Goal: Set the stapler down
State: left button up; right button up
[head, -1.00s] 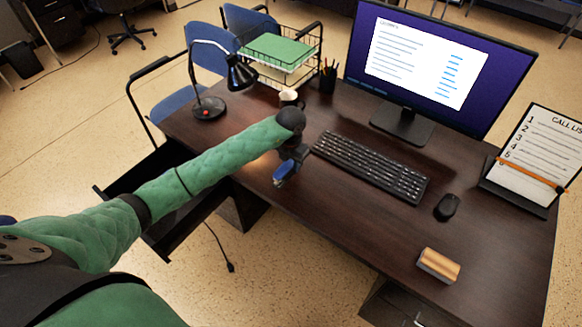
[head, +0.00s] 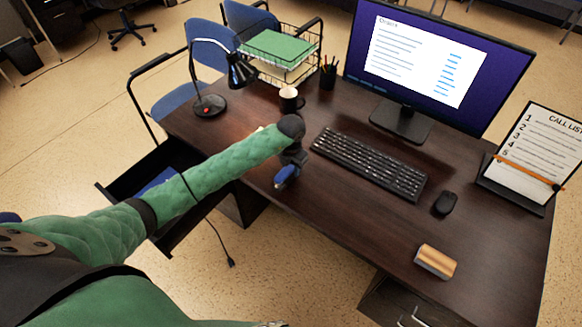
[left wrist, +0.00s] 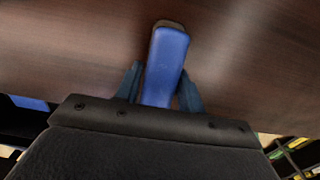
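The blue stapler (head: 287,174) is at my left gripper (head: 289,165), over the front part of the dark desk (head: 330,220). In the left wrist view the stapler (left wrist: 165,65) points away from the wrist between the two fingers of the gripper (left wrist: 160,85), which are closed in on its sides. The dark wood lies behind it. I cannot tell whether the stapler touches the desktop. My right gripper is not in view.
A keyboard (head: 368,165), mouse (head: 445,203), wood-topped block (head: 436,262), mug (head: 290,99) and lamp (head: 209,105) stand on the desk. The open drawer (head: 120,187) at left holds something blue. The desk's front middle is clear.

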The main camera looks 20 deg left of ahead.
pick_arm(q)
jog(key=shift+o, duration=1.1)
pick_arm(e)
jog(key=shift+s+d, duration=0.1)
pick_arm(q)
jog(key=shift+r, duration=0.15)
jog(key=shift+r, duration=0.35)
jog(key=shift+r+b, duration=0.6)
jog(key=shift+r, duration=0.1)
notch_tip(320, 180, up, 10)
jog(key=b, duration=0.4)
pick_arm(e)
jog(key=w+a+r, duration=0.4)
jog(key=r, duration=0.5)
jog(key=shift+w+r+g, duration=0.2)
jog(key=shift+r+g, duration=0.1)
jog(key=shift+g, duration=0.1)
